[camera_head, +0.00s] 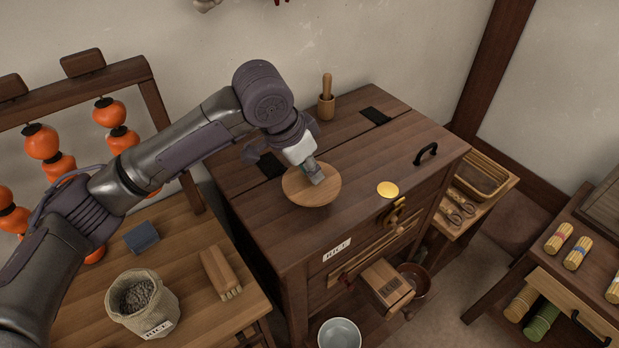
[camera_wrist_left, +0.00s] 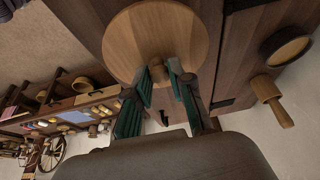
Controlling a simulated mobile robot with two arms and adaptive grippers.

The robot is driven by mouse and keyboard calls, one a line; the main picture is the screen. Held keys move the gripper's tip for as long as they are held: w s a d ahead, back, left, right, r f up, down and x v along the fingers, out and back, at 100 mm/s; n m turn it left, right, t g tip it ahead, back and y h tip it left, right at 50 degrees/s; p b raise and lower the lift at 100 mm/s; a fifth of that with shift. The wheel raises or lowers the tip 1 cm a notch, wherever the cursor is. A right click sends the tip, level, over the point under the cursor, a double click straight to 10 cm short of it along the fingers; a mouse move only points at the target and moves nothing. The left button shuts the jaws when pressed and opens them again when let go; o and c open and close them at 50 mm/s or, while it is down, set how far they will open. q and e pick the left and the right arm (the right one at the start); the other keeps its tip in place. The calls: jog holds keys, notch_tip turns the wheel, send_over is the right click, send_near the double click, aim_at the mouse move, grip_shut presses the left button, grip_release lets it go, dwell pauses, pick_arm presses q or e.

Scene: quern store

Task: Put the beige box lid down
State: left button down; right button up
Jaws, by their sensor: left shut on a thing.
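A round, light wooden lid (camera_head: 296,194), which fits the beige box lid, is at my left gripper (camera_head: 317,178) over the dark wooden chest top (camera_head: 350,150). In the left wrist view, the lid (camera_wrist_left: 135,45) is a flat disc with a small knob (camera_wrist_left: 175,65). My left gripper (camera_wrist_left: 172,80) is shut on that knob, one finger on each side. The lid looks about level. I cannot tell whether its underside touches the chest top or hangs just above it. My right gripper is in neither view.
The chest top's middle is clear.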

aim_at(308, 182)
pick_arm(q)
notch_tip(308, 182, down, 3)
jog(key=shift+a+f+p, duration=0.1)
jog(key=shift+f+p, duration=0.05)
jog(key=shift+p, duration=0.35)
jog(key=shift+f, duration=0.4)
jog(key=c, duration=1)
grip_release()
jog(key=shift+f, duration=0.15)
jog(key=b+v, duration=0.1)
jog(key=v, duration=1.1)
